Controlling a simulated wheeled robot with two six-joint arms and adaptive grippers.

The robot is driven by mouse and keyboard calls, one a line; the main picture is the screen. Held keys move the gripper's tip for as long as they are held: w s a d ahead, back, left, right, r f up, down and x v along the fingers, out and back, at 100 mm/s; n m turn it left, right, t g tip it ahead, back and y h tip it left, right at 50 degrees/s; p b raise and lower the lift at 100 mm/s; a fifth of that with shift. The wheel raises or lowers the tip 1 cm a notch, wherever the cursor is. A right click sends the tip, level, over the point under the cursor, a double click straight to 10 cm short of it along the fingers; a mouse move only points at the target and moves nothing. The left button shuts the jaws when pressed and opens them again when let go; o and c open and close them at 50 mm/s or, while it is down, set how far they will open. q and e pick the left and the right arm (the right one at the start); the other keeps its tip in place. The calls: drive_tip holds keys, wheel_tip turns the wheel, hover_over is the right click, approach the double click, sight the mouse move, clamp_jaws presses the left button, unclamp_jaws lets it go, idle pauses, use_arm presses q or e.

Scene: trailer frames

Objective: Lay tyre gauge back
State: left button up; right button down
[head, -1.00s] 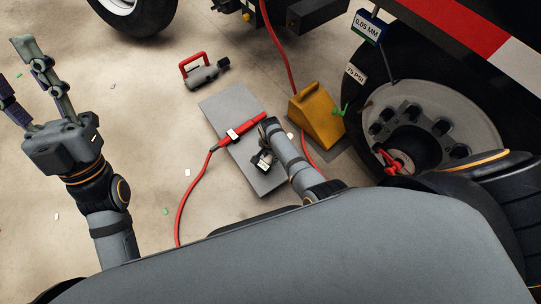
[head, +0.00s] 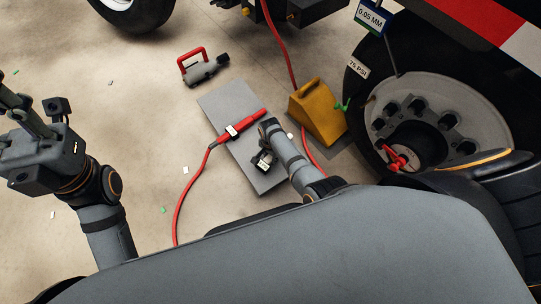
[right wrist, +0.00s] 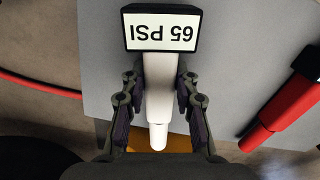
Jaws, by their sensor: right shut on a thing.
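The tyre gauge, a white stem with a black-framed display reading 65 PSI, shows upside down in the right wrist view (right wrist: 158,80). My right gripper (right wrist: 160,112) is shut on its stem, one dark finger on each side. In the head view my right gripper (head: 266,145) is over the grey board (head: 222,103), with the gauge's small display (head: 264,162) beside it. Whether the gauge touches the board cannot be told. My left gripper (head: 28,112) is open and empty at the left edge, partly cut off.
A red tool (head: 250,121) with a red hose lies across the board; it also shows in the right wrist view (right wrist: 285,110). A yellow wheel chock (head: 318,112) stands right of the board, by the truck wheel (head: 480,110). A red-handled grey tool (head: 205,70) lies behind. Floor at left is mostly clear.

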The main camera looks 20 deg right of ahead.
drive_tip(key=shift+f+b, duration=0.35)
drive_tip(key=shift+f, duration=0.1)
idle(0.3)
drive_tip(key=c, duration=0.9)
unclamp_jaws()
drive_tip(key=shift+c, duration=0.2)
